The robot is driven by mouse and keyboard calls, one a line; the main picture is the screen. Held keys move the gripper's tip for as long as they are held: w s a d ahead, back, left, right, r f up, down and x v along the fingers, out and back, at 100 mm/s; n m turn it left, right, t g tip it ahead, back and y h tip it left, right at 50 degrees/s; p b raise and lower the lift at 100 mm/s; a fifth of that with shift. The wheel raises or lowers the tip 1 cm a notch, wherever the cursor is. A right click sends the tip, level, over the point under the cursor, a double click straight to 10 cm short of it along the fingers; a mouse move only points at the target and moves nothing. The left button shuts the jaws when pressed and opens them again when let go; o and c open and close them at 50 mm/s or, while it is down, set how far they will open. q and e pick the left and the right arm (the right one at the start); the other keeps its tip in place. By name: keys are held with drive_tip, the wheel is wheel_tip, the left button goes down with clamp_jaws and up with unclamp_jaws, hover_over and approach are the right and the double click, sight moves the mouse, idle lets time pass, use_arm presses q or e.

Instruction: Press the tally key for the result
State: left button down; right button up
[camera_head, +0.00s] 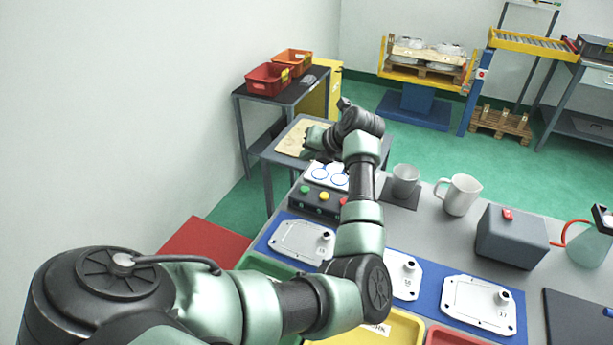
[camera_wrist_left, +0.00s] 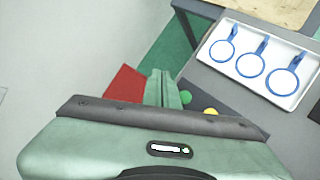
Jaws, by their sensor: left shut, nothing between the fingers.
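A dark key box (camera_head: 318,206) stands on the grey bench. On its top are a green key (camera_head: 304,190), a yellow key (camera_head: 323,196) and a red key (camera_head: 342,201). My left gripper (camera_head: 309,150) is shut and empty, held up behind the box in the head view. In the left wrist view its fingers (camera_wrist_left: 164,80) point away from the camera, left of the green key (camera_wrist_left: 186,97) and yellow key (camera_wrist_left: 211,112). I see no contact with a key. The red key is hidden there by the gripper body. My right gripper is not in view.
A white tray with blue rings (camera_wrist_left: 250,66) lies beside the keys. Castings (camera_head: 478,304) lie on a blue mat (camera_head: 432,294), partly behind my left arm. A grey mug (camera_head: 404,180), white jug (camera_head: 459,194) and grey box with a red button (camera_head: 510,238) stand to the right.

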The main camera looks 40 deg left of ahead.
sight(307, 190)
use_arm(q)
drive_tip(key=shift+f+b, duration=2.8)
drive_tip(key=shift+f, duration=1.55)
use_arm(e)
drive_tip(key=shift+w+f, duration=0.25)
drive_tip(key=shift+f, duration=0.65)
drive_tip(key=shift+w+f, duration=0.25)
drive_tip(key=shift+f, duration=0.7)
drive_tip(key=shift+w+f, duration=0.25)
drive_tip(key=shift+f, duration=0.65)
use_arm(q)
drive_tip(key=shift+a, duration=0.1)
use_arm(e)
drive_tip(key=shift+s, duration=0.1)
use_arm(q)
drive_tip(key=shift+f+b, duration=0.35)
drive_tip(key=shift+f, duration=0.1)
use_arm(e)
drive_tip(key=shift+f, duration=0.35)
